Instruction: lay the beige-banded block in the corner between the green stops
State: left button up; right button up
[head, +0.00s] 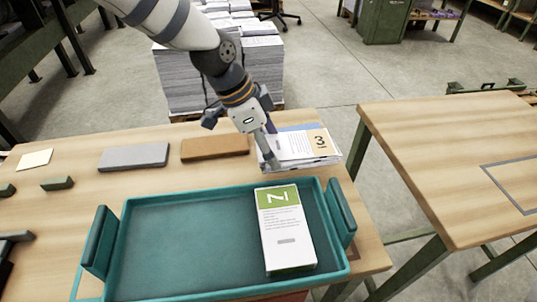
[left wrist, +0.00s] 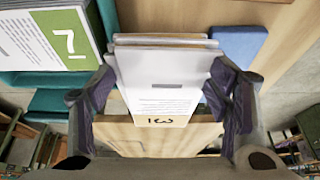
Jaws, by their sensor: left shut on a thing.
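The beige-banded block (head: 298,147) is a white paper stack with a beige band and a printed mark, at the far right corner of the near table. My left gripper (head: 270,148) reaches down onto it and is shut on it. In the left wrist view the block (left wrist: 160,82) sits between the two fingers (left wrist: 163,105). Small dark green bars, one of them a clear short bar (head: 57,183), lie at the left of the near table. A green raised piece (head: 487,88) stands at the far edge of the right table. I cannot tell which are the stops.
A teal tray (head: 180,290) holds a green-banded block (head: 287,240) at its right end. A grey slab (head: 134,157) and a brown slab (head: 215,148) lie behind it. A blue piece (left wrist: 240,45) lies beside the held block. The right table (head: 440,150) is mostly bare, with a dark outline.

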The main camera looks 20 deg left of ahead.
pick_arm(q)
jog(key=shift+w+a+f, duration=0.15)
jog(key=shift+w+f, duration=0.15)
jog(key=shift+f, duration=0.05)
jog(key=shift+w+a+f+b, duration=0.15)
jog(key=shift+f, duration=0.75)
jog(key=shift+w+a+f+b, duration=0.1)
jog(key=shift+w+f+b, duration=0.05)
jog(key=shift+f, duration=0.7)
pick_arm(e)
jog(key=shift+s+f, duration=0.4)
jog(key=shift+f, duration=0.05)
pick_arm(q)
jog(key=shift+f, duration=0.2)
jog(key=o, duration=1.1)
